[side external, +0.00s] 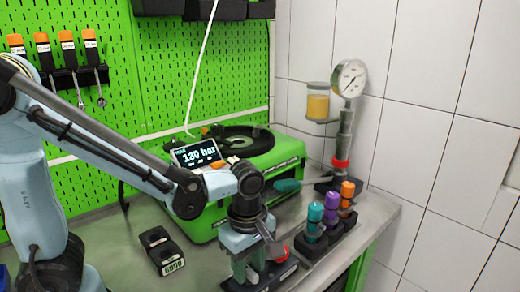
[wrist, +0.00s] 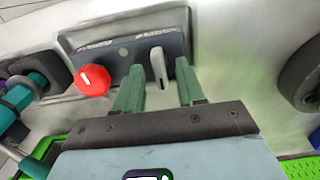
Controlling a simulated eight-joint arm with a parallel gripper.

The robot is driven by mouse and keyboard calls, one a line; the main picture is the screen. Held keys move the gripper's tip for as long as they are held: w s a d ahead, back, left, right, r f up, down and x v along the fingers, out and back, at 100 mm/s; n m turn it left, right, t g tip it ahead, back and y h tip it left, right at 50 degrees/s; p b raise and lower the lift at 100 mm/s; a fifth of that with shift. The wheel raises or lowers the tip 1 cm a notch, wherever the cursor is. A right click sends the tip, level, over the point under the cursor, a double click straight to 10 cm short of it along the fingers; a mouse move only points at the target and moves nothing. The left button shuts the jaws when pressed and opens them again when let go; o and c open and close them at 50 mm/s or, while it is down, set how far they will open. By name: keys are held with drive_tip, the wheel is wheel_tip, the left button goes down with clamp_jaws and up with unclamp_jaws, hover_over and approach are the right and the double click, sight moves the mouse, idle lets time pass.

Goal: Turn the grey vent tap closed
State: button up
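The grey vent tap (wrist: 158,66) is a light grey lever on a dark block (wrist: 123,48), to the right of a round red knob (wrist: 92,80) in the wrist view. My gripper (wrist: 159,66) points at the block with its two green fingers apart. The lever shows between the fingertips, with a visible gap on each side. I cannot tell how deep the fingers reach around it. The grey tap is hidden there.
Teal, purple and orange capped fittings (side external: 331,218) stand right of my gripper. A pressure gauge (side external: 350,78) rises on a pipe behind them. A green machine (side external: 262,171) with a "130 bar" display (side external: 198,155) stands behind. A small black block (side external: 161,250) lies left.

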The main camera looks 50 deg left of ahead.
drive_tip(key=shift+f, duration=0.1)
clamp_jaws()
drive_tip(key=shift+m, duration=0.4)
drive_tip(key=m, duration=0.8)
drive_tip(key=shift+m, duration=0.3)
drive_tip(key=m, duration=0.4)
drive_tip(key=shift+m, duration=2.2)
